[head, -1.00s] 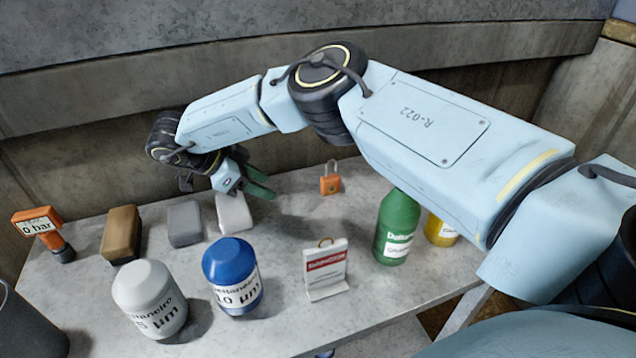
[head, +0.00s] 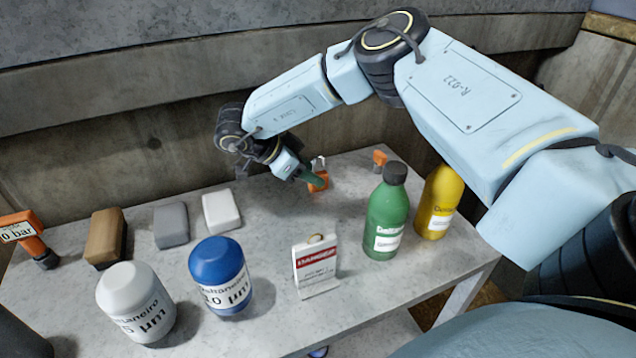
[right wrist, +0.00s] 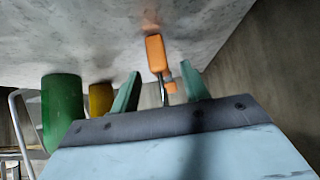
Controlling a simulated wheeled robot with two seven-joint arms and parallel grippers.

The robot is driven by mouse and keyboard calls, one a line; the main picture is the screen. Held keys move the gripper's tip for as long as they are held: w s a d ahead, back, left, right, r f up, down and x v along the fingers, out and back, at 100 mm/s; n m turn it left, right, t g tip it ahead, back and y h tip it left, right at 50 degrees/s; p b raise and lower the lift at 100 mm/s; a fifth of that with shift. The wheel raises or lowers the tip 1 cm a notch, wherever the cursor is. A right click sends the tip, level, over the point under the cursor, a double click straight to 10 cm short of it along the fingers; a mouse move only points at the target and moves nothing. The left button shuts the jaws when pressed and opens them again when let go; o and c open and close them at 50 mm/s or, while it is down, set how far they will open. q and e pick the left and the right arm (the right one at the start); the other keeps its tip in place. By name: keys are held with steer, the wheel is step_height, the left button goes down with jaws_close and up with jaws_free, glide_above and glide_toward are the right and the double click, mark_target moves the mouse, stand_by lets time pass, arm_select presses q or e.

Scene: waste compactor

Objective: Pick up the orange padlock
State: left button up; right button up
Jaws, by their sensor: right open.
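The orange padlock (head: 318,182) with a metal shackle stands on the grey table near its back edge. My right gripper (head: 308,176) is beside it, with the green fingers partly covering it in the head view. In the right wrist view the padlock's orange body (right wrist: 156,54) shows just beyond the fingertips, with its shackle pointing toward the gripper. There the right gripper (right wrist: 163,84) is open, one green finger on each side of the shackle line. Contact cannot be told. My left gripper is not in view.
A small orange object (head: 380,158) lies back right of the padlock. A green bottle (head: 387,215) and a yellow bottle (head: 437,205) stand to the right, a danger sign (head: 316,267) in front. Several blocks, including a white one (head: 221,211), are left. A concrete wall (head: 110,160) rises behind.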

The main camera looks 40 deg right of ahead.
mark_target(319, 174)
steer(key=x, duration=0.3)
steer(key=shift+d+f+b, duration=0.1)
steer(key=shift+f+b, duration=0.1)
steer(key=shift+b, duration=0.1)
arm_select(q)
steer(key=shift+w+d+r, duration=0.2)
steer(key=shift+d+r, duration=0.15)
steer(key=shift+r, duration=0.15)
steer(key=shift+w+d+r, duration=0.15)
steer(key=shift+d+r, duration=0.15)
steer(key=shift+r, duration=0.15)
arm_select(e)
steer(key=shift+c, duration=0.3)
jaws_close()
steer(key=shift+r, duration=0.1)
